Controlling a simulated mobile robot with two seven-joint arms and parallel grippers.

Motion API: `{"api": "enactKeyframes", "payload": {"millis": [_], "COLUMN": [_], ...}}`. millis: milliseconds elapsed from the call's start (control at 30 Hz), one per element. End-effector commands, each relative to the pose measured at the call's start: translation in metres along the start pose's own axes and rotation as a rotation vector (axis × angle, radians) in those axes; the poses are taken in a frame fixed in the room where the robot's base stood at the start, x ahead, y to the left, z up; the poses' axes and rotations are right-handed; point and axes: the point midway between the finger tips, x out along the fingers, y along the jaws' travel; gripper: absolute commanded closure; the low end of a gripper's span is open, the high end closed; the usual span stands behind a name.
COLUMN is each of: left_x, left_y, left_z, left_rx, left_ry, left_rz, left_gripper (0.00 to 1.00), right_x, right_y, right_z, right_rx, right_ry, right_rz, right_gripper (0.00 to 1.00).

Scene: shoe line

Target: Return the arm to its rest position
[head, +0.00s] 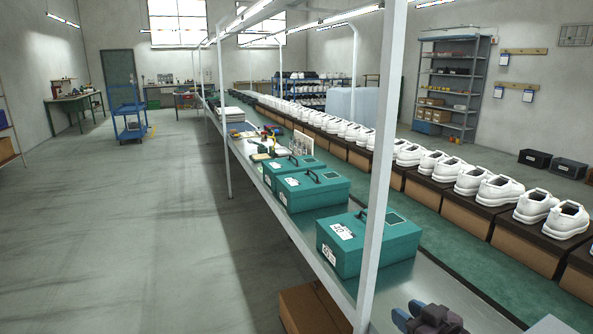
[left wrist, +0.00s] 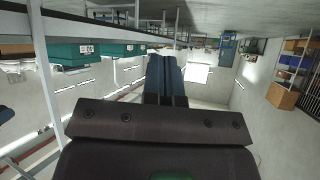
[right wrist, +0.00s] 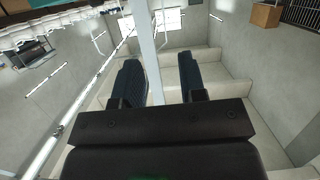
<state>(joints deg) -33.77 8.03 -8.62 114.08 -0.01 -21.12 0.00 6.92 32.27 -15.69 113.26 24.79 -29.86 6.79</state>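My right gripper (head: 410,313) shows at the bottom right of the head view, over the grey bench near the front post. In the right wrist view my right gripper (right wrist: 160,78) has its two dark blue fingers wide apart, with nothing held. A pale post passes behind the gap between them. My left gripper (left wrist: 166,68) shows in the left wrist view with its fingers together and nothing seen between them. It is outside the head view.
Teal boxes (head: 370,243) stand along the bench, close to a white post (head: 382,150). A cardboard box (head: 312,310) is below the bench. White shoes (head: 497,189) line the conveyor at right. The floor (head: 130,220) at left is clear.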

Motion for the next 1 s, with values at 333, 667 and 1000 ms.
{"api": "enactKeyframes", "payload": {"millis": [333,667,1000], "left_x": [-0.005,-0.006,-0.003], "left_y": [-0.001,-0.002,-0.002], "left_z": [0.008,0.010,0.006], "left_rx": [-0.001,0.000,0.002], "left_ry": [-0.016,-0.019,-0.012], "left_rz": [-0.003,-0.003,-0.002], "left_gripper": [1.00,1.00,1.00], "right_x": [-0.068,-0.161,-0.195], "right_y": [-0.015,-0.052,-0.069], "right_z": [0.125,0.239,0.272], "right_rx": [-0.083,0.051,0.107], "right_ry": [-0.069,-0.279,-0.357], "right_rz": [0.215,0.348,0.369], "right_gripper": [0.62,0.62,0.62]}}
